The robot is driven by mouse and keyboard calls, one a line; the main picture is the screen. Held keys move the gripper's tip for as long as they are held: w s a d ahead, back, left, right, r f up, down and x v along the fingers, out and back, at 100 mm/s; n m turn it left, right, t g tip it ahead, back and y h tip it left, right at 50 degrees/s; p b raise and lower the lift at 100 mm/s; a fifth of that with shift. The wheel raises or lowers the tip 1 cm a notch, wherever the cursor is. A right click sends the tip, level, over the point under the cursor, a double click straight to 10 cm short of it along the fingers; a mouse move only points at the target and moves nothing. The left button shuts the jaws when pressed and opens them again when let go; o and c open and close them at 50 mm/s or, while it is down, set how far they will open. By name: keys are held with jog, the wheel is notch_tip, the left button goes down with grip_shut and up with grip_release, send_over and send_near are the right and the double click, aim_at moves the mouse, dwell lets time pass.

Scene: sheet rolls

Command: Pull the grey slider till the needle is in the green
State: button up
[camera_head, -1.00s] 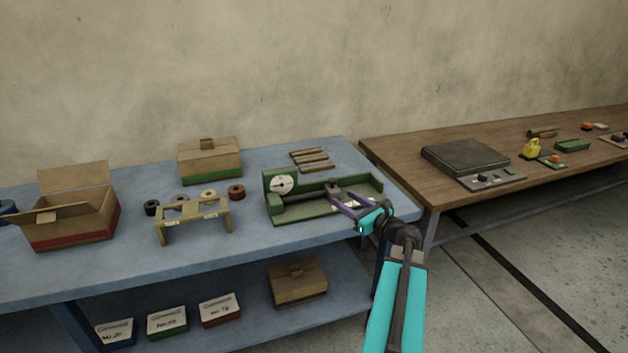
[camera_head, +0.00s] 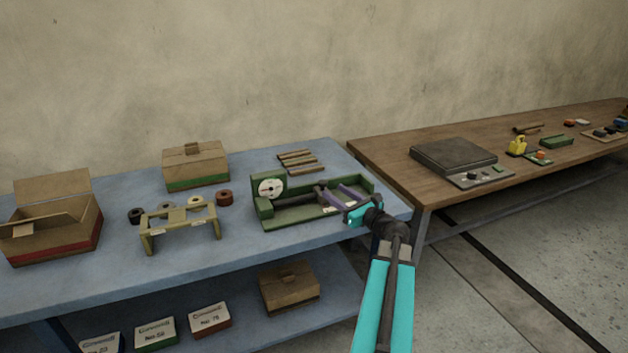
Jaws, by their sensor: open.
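A green gauge device (camera_head: 264,208) stands on the blue bench, with a round white dial (camera_head: 270,188) at its left end. The dial's needle and green zone are too small to tell. A dark grey slider (camera_head: 321,189) sits in the middle of the device's tray, at the right end of a dark bar. My gripper (camera_head: 331,193) is open, reaching in from the right with its purple fingers low over the tray. Its fingertips are at the slider, seemingly one on each side. I cannot tell whether they touch it.
A yellowish rack (camera_head: 181,216) and several small rolls stand left of the device. An open carton (camera_head: 50,232) and a closed carton (camera_head: 195,167) are nearby. Wooden strips (camera_head: 300,161) lie behind the device. A brown table (camera_head: 400,178) adjoins at right.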

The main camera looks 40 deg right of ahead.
jog(key=shift+w+d+p, duration=0.2)
jog(key=shift+w+d, duration=0.05)
jog(key=shift+w, duration=1.75)
jog(key=shift+w+d+p, duration=0.2)
jog(key=shift+w+d, duration=0.1)
jog(key=shift+w, duration=1.65)
jog(key=shift+w+d+p, duration=0.2)
jog(key=shift+w+d, duration=0.05)
jog(key=shift+w, duration=1.75)
grip_shut()
